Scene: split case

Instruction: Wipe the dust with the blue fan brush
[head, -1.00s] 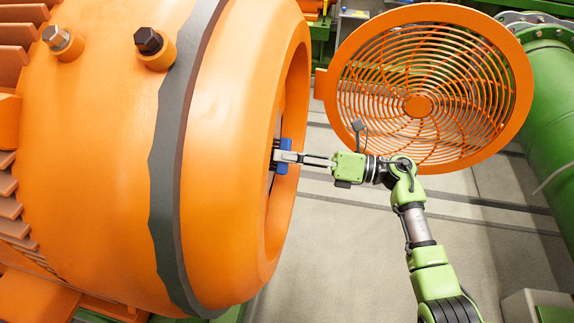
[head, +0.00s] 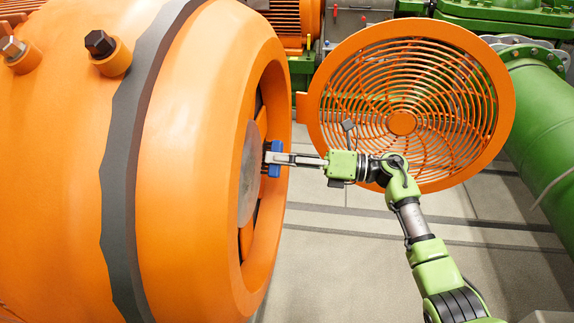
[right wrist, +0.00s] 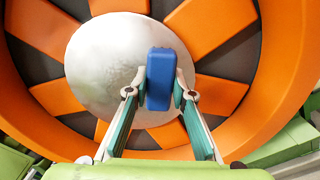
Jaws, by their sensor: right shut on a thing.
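My right gripper (head: 280,158) is shut on the blue fan brush (head: 272,159), whose blue block also shows between the fingers in the right wrist view (right wrist: 160,78). The brush is at the open end of the large orange motor housing (head: 205,150), in front of the round grey hub (head: 249,172). In the right wrist view the hub (right wrist: 105,60) is a pale disc with a rougher grey patch near the brush, perhaps dust. Whether the brush touches the hub I cannot tell. Orange and dark fan segments (right wrist: 215,94) surround the hub. My left gripper is not in view.
The housing's orange rim (head: 275,225) surrounds the opening close to my right gripper. An open orange grille cover (head: 505,100) stands behind my right arm. A green pipe (head: 545,130) runs at the right. Bare floor (head: 345,270) lies below.

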